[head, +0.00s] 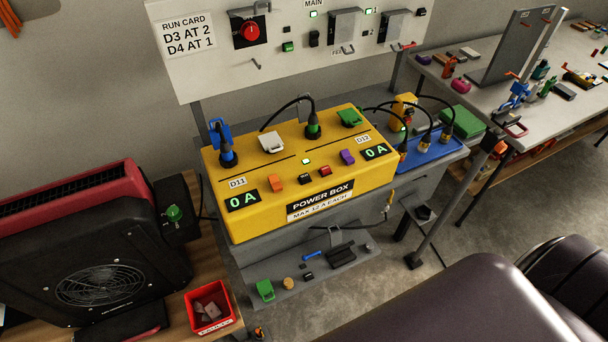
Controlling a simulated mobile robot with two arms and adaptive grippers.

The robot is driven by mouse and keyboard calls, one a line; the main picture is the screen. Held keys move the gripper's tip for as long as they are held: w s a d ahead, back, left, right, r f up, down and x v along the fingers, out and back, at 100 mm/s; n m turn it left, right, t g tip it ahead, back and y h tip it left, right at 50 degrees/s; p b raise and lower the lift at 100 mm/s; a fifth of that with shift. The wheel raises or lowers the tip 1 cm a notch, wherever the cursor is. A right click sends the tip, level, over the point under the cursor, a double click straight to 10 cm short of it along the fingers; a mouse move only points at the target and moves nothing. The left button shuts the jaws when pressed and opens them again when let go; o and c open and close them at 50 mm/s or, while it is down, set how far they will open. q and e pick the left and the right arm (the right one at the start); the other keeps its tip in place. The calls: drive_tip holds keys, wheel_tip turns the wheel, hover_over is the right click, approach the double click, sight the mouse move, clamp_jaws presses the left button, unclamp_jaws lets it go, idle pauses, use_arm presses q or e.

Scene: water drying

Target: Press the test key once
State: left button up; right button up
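The yellow power box (296,168) stands on a grey bench at the middle. Its sloped face has an orange key (275,183), a black key (305,179), a red key (325,170) and a purple key (347,157). Any lettering on the keys is too small to read, so I cannot tell which is the test key. A small green light (307,161) glows above them. The left display (242,200) and right display (375,152) both read 0 A. A blue plug (228,154) and a green-banded plug (313,128) stand in sockets. Neither gripper is in view.
A wall panel (290,45) with a red knob (249,31) rises behind. A black-and-red blower (95,245) stands at left, beside a red bin (212,311). A lower shelf (325,285) holds small parts. Dark rounded shapes fill the lower right.

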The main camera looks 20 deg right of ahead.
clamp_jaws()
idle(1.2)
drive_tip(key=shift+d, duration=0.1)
